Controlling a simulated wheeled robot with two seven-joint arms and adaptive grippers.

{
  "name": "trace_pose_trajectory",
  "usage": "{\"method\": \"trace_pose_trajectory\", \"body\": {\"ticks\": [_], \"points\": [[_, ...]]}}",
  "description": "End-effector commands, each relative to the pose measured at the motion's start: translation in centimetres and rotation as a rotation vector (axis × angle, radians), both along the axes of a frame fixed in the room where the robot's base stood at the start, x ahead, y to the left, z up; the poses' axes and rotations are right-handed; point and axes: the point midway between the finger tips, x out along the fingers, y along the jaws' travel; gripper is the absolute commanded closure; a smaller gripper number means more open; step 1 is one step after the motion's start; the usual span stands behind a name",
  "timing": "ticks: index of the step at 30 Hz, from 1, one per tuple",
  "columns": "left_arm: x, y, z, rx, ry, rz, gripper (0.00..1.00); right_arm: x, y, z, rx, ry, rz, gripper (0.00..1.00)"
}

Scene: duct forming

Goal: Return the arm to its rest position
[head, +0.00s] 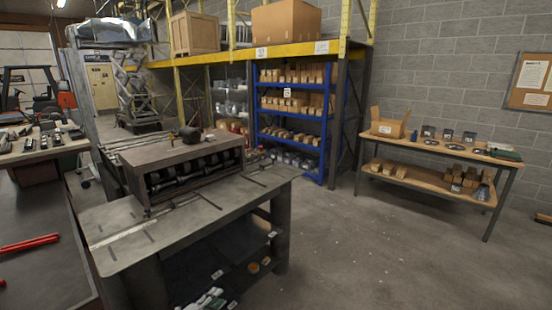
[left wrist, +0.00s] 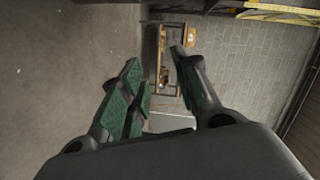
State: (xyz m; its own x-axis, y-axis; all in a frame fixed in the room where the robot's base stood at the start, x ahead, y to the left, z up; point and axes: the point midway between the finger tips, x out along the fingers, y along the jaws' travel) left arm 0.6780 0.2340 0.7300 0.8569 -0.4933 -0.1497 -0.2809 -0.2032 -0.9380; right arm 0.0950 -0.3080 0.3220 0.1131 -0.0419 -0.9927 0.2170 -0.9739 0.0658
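My left gripper (left wrist: 158,60) shows in the left wrist view. Its two dark fingers with green pads stand apart, and nothing is held between them. Beyond the fingers are the bare concrete floor and, seen sideways, a wooden-topped bench (left wrist: 162,48). I cannot make out either gripper clearly in the head view, and no arm shows plainly there. My right gripper is in neither view.
A grey metal workbench (head: 120,250) with a forming machine (head: 190,165) stands close in front. Another dark table (head: 40,230) with red bars (head: 30,243) is at left. Blue shelves (head: 293,112) and a wooden-topped bench (head: 400,173) stand behind.

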Motion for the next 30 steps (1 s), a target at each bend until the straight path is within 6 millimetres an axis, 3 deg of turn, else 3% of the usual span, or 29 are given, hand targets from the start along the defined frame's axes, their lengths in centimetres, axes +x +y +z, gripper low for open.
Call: {"method": "trace_pose_trajectory", "body": {"ticks": [1, 3, 14, 21, 30], "points": [[-1.0, 0.7, -2.3, -0.022, 0.05, 0.037, 0.69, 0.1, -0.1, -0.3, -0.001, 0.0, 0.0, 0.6], [-2.1, 1.6, -5.0, -0.05, 0.114, 0.089, 0.69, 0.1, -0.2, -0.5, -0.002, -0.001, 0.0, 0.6], [-10.3, 5.6, -17.8, -0.176, 0.424, 0.349, 0.69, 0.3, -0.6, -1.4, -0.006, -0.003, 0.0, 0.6], [-17.3, 7.6, -25.4, -0.244, 0.617, 0.517, 0.69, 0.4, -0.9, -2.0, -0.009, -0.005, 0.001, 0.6], [-27.7, 9.2, -33.4, -0.313, 0.844, 0.725, 0.69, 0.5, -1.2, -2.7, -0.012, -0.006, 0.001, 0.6]]}}
